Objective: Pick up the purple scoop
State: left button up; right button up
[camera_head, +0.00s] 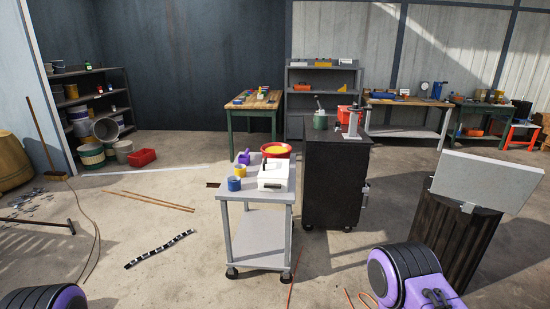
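A small purple object, which looks like the purple scoop (243,158), is on the back left of the top of a grey wheeled cart (258,196). It sits behind a blue and yellow item and left of a white box. It is too small to make out its handle and bowl clearly. Neither of my grippers is in view. Purple and black parts, which look like my own, show at the bottom left and bottom right edges.
On the cart are a white box (273,174), a blue and yellow roll (234,184) and a red tub (276,150) with yellow contents. A black cabinet (335,182) stands close right of the cart. Floor left of the cart is mostly clear, with sticks and a striped strip (160,248).

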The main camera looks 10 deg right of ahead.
aim_at(246, 157)
jog(key=u, duration=0.35)
jog(key=k, duration=0.45)
jog(key=u, duration=0.7)
jog(key=i, duration=4.25)
jog(key=z, duration=0.5)
jog(key=i, duration=1.9)
jog(key=z, duration=1.6)
jog(key=i, duration=1)
jog(key=z, duration=1.2)
